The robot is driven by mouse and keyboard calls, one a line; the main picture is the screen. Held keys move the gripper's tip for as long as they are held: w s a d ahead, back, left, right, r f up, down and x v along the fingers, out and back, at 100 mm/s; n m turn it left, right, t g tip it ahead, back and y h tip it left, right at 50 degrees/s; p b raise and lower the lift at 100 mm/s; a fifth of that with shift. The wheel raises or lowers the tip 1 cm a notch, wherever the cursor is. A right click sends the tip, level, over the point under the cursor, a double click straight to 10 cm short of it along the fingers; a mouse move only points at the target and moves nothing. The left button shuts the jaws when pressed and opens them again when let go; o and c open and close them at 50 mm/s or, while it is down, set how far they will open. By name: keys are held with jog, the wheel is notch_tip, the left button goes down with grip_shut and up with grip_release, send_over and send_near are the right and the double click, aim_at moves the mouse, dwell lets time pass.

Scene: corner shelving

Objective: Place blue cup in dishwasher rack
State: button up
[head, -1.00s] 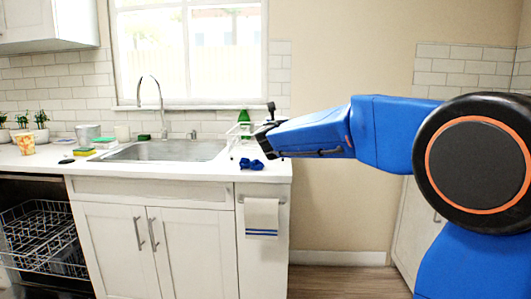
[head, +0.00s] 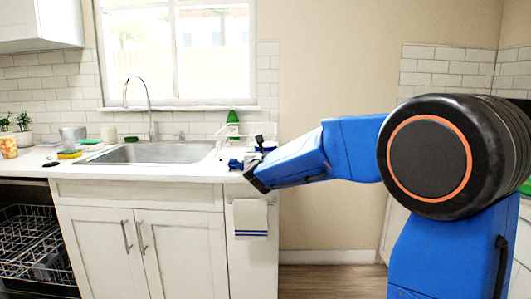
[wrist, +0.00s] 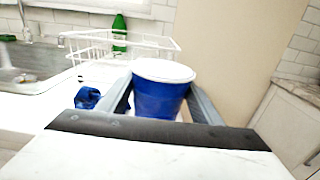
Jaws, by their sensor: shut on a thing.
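The blue cup (wrist: 158,98), with a white top, is upright between the two fingers of my gripper (wrist: 160,104) in the wrist view. My gripper is shut on it, one finger on each side. In the head view my gripper (head: 257,174) is at the right end of the counter, and the cup is mostly hidden there.
A white wire dish rack (wrist: 120,45) and a green bottle (wrist: 119,35) stand behind the cup. A crumpled blue item (wrist: 88,97) lies left of it. The sink (head: 155,153) and white cabinets (head: 135,240) lie between my gripper and the dishwasher.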

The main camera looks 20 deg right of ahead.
jog(key=o, duration=1.2)
jog(key=shift+f, duration=0.1)
jog(key=shift+c, duration=0.2)
jog(key=v, duration=1.2)
